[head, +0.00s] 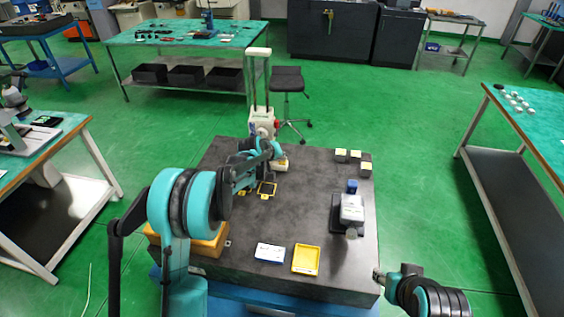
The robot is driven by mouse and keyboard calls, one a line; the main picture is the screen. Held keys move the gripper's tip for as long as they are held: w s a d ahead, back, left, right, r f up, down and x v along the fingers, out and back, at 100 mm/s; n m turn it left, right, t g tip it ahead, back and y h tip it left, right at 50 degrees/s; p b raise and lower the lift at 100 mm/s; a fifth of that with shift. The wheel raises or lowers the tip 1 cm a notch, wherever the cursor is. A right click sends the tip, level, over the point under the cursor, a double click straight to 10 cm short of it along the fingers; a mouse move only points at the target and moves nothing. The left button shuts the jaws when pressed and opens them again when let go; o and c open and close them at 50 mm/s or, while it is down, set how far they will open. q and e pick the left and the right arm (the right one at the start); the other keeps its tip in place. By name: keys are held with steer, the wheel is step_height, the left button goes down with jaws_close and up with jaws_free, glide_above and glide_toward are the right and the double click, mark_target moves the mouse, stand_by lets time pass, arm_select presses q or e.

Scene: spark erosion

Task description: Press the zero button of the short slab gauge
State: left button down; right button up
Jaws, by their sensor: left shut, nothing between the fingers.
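A dark granite slab (300,225) stands in front of me. On its right side is a low gauge-like device with a pale grey body (352,208), a blue top and a dark base. A taller twin-column gauge (259,85) with a white base stands at the slab's far edge. I cannot tell for certain which one is the short slab gauge, and no zero button can be made out. My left gripper (272,152) is shut and empty over the far left of the slab, near the tall gauge's base. My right gripper (379,276) is by the slab's front right corner; its fingers are unclear.
Small pale blocks (341,155) sit at the slab's far right. A yellow tray (306,259) and a white-and-blue box (269,253) lie near its front edge. A yellow-edged item (267,189) lies below my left gripper. The slab's middle is clear.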

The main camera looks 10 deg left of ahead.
mark_target(281, 163)
arm_select(q)
steer(key=shift+r, duration=0.1)
stand_by(0.3)
steer(key=shift+r, duration=0.3)
steer(key=shift+r+p, duration=2.05)
steer(key=shift+r, duration=1)
